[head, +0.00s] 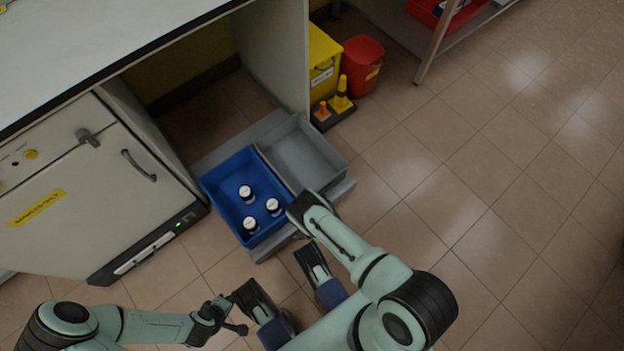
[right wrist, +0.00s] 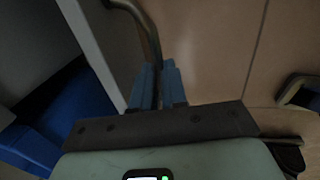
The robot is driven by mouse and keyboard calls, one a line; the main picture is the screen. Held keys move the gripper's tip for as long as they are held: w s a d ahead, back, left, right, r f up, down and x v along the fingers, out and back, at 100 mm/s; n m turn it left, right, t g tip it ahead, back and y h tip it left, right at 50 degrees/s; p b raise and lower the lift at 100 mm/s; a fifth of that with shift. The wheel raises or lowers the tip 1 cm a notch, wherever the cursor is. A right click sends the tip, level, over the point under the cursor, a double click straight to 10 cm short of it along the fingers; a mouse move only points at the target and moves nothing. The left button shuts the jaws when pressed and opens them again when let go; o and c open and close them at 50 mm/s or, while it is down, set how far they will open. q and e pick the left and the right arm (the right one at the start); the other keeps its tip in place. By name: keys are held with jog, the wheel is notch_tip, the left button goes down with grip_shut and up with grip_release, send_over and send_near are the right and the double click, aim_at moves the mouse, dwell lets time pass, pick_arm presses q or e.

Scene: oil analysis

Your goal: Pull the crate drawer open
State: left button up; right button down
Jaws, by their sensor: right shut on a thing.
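The crate drawer (head: 345,187) is a grey tray standing out from under the bench onto the open floor. It carries a blue crate (head: 215,190) and a grey crate (head: 325,147) side by side. Three white-capped bottles (head: 246,191) stand in the blue crate. In the right wrist view, my right gripper (right wrist: 160,75) is shut on a curved metal handle (right wrist: 148,38), with the blue crate (right wrist: 72,105) to the left. In the head view, my right arm hides that grip. My left gripper (head: 218,314) is low at left, away from the drawer; its jaws are unclear.
A white cabinet (head: 85,180) with a handle stands left of the drawer. A bench panel (head: 270,55) rises behind it. Tiled floor at right is clear.

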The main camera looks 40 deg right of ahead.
pick_arm(q)
jog(key=shift+s, duration=0.3)
pick_arm(e)
jog(key=shift+s, duration=0.3)
jog(key=c, duration=1.2)
grip_release()
jog(key=shift+o, duration=0.2)
pick_arm(q)
jog(key=w+r+t+p, duration=0.1)
jog(key=w+r+p, duration=0.2)
jog(key=r, duration=0.1)
jog(key=s+d+r+g+h+p, duration=0.1)
jog(key=s+d+r+p, duration=0.2)
jog(key=s+d+r, duration=0.1)
jog(key=shift+s+m+g, duration=0.3)
jog(key=shift+s+m, duration=0.1)
jog(key=shift+s, duration=0.35)
pick_arm(e)
notch_tip(320, 180, up, 13)
jog(key=s, duration=0.2)
jog(key=shift+s+d, duration=0.15)
jog(key=shift+s, duration=0.1)
jog(key=shift+r, duration=0.1)
